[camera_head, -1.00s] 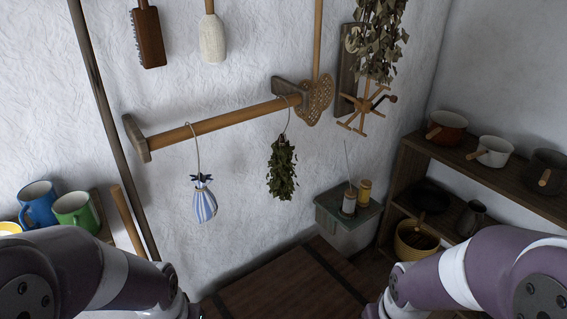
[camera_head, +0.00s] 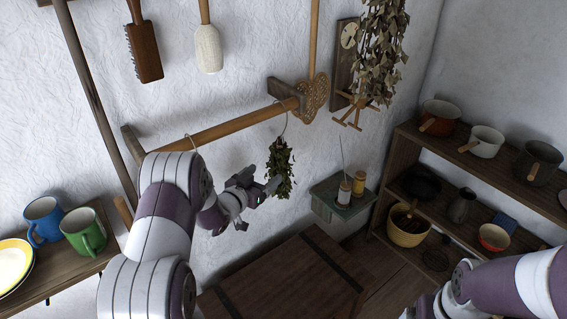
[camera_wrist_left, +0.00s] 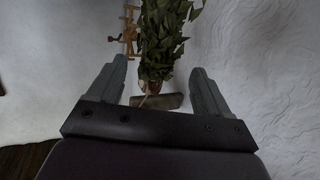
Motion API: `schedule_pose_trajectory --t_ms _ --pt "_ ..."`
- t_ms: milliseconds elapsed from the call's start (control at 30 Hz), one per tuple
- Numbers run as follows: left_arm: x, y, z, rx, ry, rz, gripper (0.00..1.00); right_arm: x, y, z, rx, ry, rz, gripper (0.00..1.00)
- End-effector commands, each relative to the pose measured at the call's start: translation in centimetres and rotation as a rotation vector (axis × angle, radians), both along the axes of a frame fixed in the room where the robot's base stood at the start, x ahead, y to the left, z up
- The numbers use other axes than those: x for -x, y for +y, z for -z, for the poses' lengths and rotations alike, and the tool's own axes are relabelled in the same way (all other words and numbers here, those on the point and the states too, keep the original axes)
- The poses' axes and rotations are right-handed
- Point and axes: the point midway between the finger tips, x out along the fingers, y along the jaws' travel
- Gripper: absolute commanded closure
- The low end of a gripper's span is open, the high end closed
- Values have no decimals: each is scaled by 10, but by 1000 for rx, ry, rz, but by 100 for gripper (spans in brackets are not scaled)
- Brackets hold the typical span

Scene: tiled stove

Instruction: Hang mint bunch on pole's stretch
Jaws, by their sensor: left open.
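The mint bunch (camera_head: 282,166), dark green and leafy, hangs on a thin wire hook near the right end of the wooden pole (camera_head: 232,130). In the left wrist view the bunch (camera_wrist_left: 162,35) shows in the gap between the fingers, its tied end lower in the picture. My left gripper (camera_head: 266,181) is open, close beside the bunch at its left; it also shows open in the wrist view (camera_wrist_left: 158,68). I cannot tell whether it touches the leaves. My left forearm hides the striped bag and part of the pole's left stretch. The right gripper is out of view.
A hanging dried bunch (camera_head: 375,50) is at the upper right. A shelf (camera_head: 402,160) with pots stands at the right, a wooden chest (camera_head: 285,275) below. A blue mug (camera_head: 43,218) and green mug (camera_head: 84,232) stand at the left.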

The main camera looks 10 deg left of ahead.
Motion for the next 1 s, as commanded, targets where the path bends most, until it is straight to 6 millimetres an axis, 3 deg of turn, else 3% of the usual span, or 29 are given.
schedule_pose_trajectory --t_ms 500,667,900,967,1000 --pt "-103 -29 14 -3 -2 0 21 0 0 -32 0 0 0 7" --pt "-114 -32 17 -2 -2 -1 21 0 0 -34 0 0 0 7" --pt "-115 -33 17 -2 -1 -1 21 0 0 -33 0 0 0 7" --pt "-115 -33 17 -2 -1 -1 37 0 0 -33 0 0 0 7" --pt "-115 -32 17 -2 -1 -1 50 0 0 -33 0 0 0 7"
